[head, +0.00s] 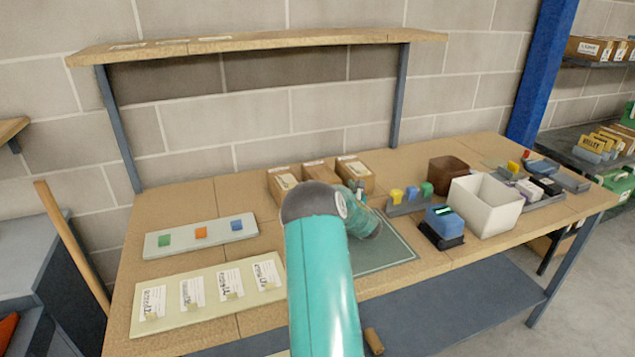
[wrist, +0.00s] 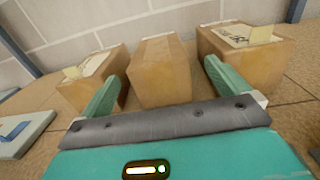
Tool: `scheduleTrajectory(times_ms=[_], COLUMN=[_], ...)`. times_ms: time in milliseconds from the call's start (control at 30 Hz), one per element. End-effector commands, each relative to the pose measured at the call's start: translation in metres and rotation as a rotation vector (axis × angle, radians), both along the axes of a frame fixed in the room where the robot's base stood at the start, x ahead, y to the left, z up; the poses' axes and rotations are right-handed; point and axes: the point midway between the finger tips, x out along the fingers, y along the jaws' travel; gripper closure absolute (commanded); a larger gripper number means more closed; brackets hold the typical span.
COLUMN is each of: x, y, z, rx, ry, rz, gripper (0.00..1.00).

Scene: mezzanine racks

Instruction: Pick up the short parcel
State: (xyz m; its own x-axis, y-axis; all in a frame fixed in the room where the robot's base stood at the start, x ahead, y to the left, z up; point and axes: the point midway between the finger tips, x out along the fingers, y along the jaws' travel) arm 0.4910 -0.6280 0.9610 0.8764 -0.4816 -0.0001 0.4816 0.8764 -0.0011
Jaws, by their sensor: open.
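Three brown cardboard parcels stand in a row at the back of the bench: a left one (head: 284,183) with a pale label, a middle one (head: 319,170), and a right one (head: 356,171) with a pale label. The wrist view shows the left parcel (wrist: 97,78), the plain middle parcel (wrist: 160,82) and the right parcel (wrist: 252,62). Which is the short one is not clear from these views. My gripper (wrist: 161,73) is open and faces the middle parcel, its fingers spread to either side of it. Contact cannot be told. My arm partly hides the parcels in the head view.
A shelf (head: 260,42) overhangs the back of the bench. A white bin (head: 486,206), a brown box (head: 447,174) and a blue block on a black base (head: 442,222) stand to the right. Flat boards (head: 200,238) with small blocks and cards lie left.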

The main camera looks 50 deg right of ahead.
Motion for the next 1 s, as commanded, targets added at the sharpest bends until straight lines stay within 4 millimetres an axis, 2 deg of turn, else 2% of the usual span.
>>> scheduleTrajectory(times_ms=[100,367,633,967,1000], x=[0.019,0.04,0.075,0.081,0.081], y=[-0.008,-0.015,-0.031,-0.034,-0.034], z=[0.0,-0.002,-0.005,-0.004,-0.004], rx=[-0.001,0.001,0.0,0.002,0.002], ry=[-0.002,-0.002,-0.001,-0.001,-0.001], rz=[0.004,0.005,0.007,0.005,0.005], gripper=[0.0,0.0,0.0,0.0,0.08])
